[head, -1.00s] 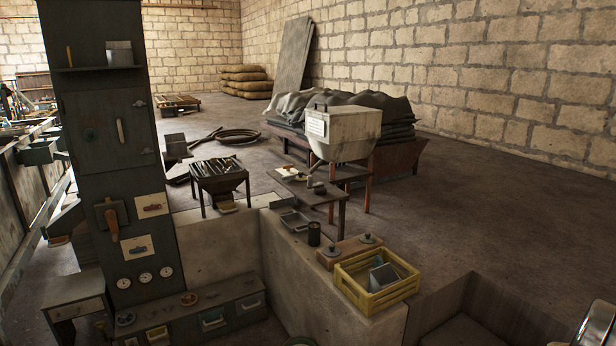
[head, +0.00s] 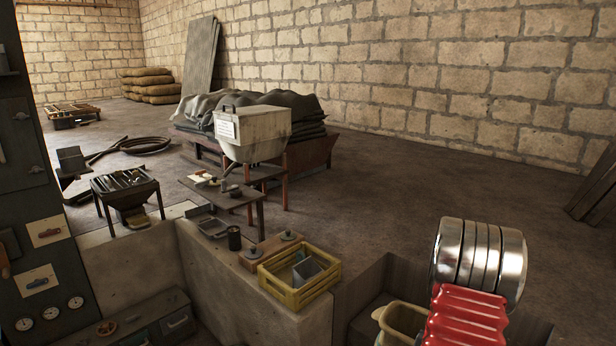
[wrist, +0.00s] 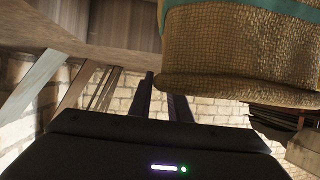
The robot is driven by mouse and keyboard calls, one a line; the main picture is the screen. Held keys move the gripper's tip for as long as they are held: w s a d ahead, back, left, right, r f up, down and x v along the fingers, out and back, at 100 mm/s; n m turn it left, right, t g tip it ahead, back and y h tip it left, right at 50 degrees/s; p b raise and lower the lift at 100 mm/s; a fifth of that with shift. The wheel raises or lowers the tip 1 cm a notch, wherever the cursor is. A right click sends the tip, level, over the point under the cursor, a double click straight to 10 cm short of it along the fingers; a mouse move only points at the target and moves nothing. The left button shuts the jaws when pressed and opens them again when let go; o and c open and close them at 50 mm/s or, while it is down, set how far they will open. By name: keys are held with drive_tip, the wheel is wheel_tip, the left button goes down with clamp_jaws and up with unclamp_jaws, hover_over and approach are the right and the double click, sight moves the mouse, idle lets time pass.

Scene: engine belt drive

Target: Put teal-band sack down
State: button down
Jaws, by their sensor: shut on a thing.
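The teal-band sack (wrist: 235,50) fills the upper right of the wrist view. It is coarse brown weave with a teal band (wrist: 255,10) along the top edge of the picture. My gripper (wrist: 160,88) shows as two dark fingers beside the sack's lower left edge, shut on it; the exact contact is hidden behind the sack.
A yellow crate (head: 298,282) stands on the low wall near a dark cup (head: 234,238). A small table (head: 235,196) and a hopper (head: 250,135) stand behind. Stacked sacks (head: 152,86) lie by the far wall. The floor (head: 400,200) at middle right is bare.

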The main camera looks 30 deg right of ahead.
drive_tip(key=w+a+r+n+t+y, duration=0.3)
drive_tip(key=w+a, duration=0.7)
drive_tip(key=a, duration=0.6)
drive_tip(key=w+a+r+n+t+y, duration=0.2)
drive_tip(key=w+a+r+n+y, duration=0.3)
drive_tip(key=w+a, duration=0.5)
drive_tip(key=w+a+r+n+t+y, duration=0.3)
drive_tip(key=w+a, duration=0.8)
drive_tip(key=a, duration=1.1)
wheel_tip(320, 180, up, 3)
drive_tip(key=n+y, duration=0.1)
drive_tip(key=n, duration=0.1)
drive_tip(key=shift+a+r+n+t, duration=0.15)
drive_tip(key=shift+a+n+t, duration=0.15)
drive_tip(key=shift+a, duration=0.2)
drive_tip(key=s+a, duration=0.1)
drive_tip(key=a, duration=0.5)
drive_tip(key=shift+s+a, duration=0.3)
drive_tip(key=shift+a, duration=0.1)
drive_tip(key=shift+s, duration=0.1)
